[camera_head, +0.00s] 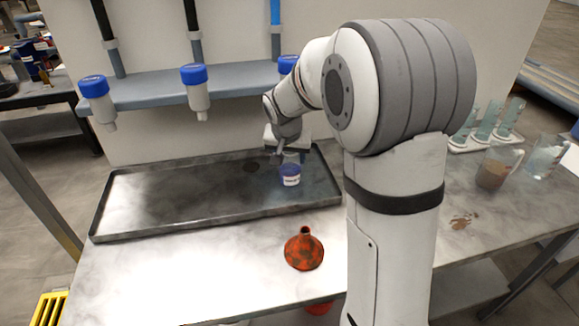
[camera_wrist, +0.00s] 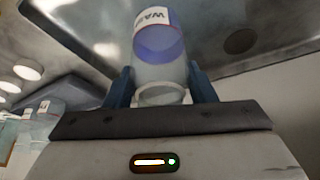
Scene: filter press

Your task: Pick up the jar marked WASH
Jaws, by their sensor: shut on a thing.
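The jar (camera_wrist: 160,48) is a clear cylinder with blue in it and a white label; the letters WAS can be read, and the rest of the label is cut off. My gripper (camera_wrist: 163,82) is shut on the jar, with one blue-grey finger on each side. In the head view the jar (camera_head: 290,176) shows below my gripper (camera_head: 288,153), over the right part of the dark tray (camera_head: 200,231). I cannot tell whether its base touches the tray.
Blue-capped bottles (camera_head: 195,92) hang from a grey shelf (camera_head: 145,98) behind the tray. Beakers with brown (camera_head: 494,170) and clear contents and a rack of blue-green pieces (camera_head: 487,122) stand at the right.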

